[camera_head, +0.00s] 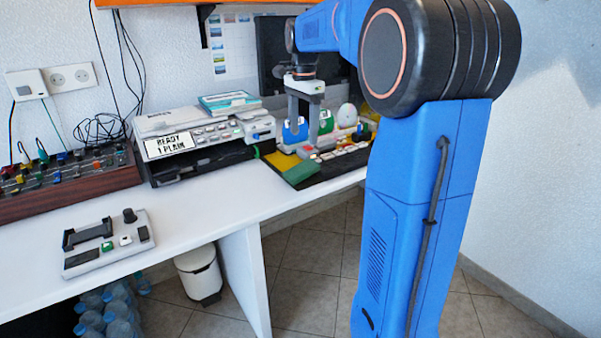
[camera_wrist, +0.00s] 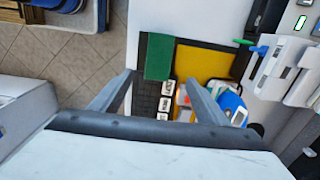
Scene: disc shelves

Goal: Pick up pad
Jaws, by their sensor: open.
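A flat green pad (camera_head: 300,172) lies at the front edge of a yellow sheet (camera_head: 282,160), on the dark board at the right part of the desk. In the wrist view the green pad (camera_wrist: 159,57) shows as an upright rectangle beside the yellow sheet (camera_wrist: 205,64). My gripper (camera_head: 302,140) hangs over the back of this area with its fingers pointing down. It is open and empty. In the wrist view the pad lies ahead of and between the two fingertips (camera_wrist: 159,79), apart from them.
A grey machine labelled "READY 1 PLAIN" (camera_head: 200,140) stands left of the board. Blue and green items, a white egg-shaped object (camera_head: 347,115) and several small blocks crowd the board. A grey control panel (camera_head: 109,243) lies front left. The white desk (camera_head: 200,200) is clear between.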

